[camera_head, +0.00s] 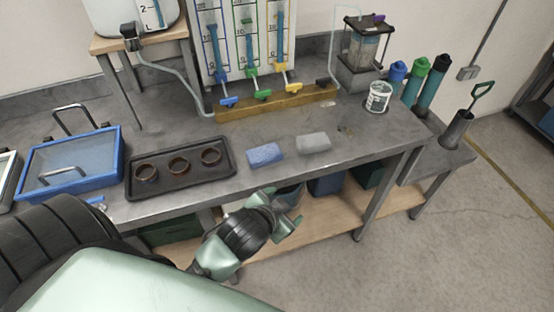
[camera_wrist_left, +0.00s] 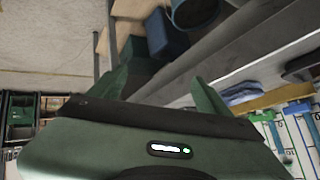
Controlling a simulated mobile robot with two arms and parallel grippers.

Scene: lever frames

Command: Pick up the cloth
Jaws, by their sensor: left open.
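A folded blue cloth (camera_head: 265,155) lies near the front edge of the grey workbench (camera_head: 330,172). A similar light grey folded piece (camera_head: 313,142) lies just to its right, and I cannot tell whether it is also cloth. My left gripper (camera_head: 288,208) is open and empty, in front of the bench edge and apart from the blue cloth. In the left wrist view the open fingers (camera_wrist_left: 160,75) show, with the blue cloth (camera_wrist_left: 241,93) beyond the right finger. My right gripper is not in view.
A black tray (camera_head: 222,181) with three brown rings stands left of the cloth. A blue-framed box (camera_head: 70,165) is farther left. A white tub (camera_head: 378,97) stands at the right. A lower wooden shelf (camera_head: 330,210) holds bins.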

